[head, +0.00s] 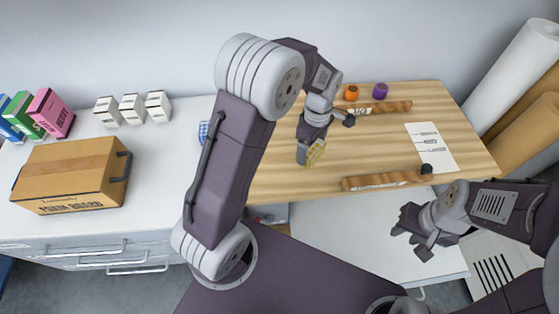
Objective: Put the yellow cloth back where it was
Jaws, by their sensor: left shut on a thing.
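The yellow checked cloth (316,152) is in the jaws of my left gripper (309,154), above the left part of the wooden board (280,178). The gripper points down and hides part of the cloth. I cannot tell whether the cloth touches the board. My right gripper (405,242) is open and empty, in front of the board at the lower right. A blue checked cloth (203,131) lies on the white counter left of the board, partly hidden by my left arm.
On the board are an orange pot (351,92), a purple pot (380,91), two wooden strips (391,107) (372,182) and a white sheet (436,152). A cardboard box (68,170), small white boxes (132,109) and coloured boxes (50,112) stand left. Large rolls (515,75) lean right.

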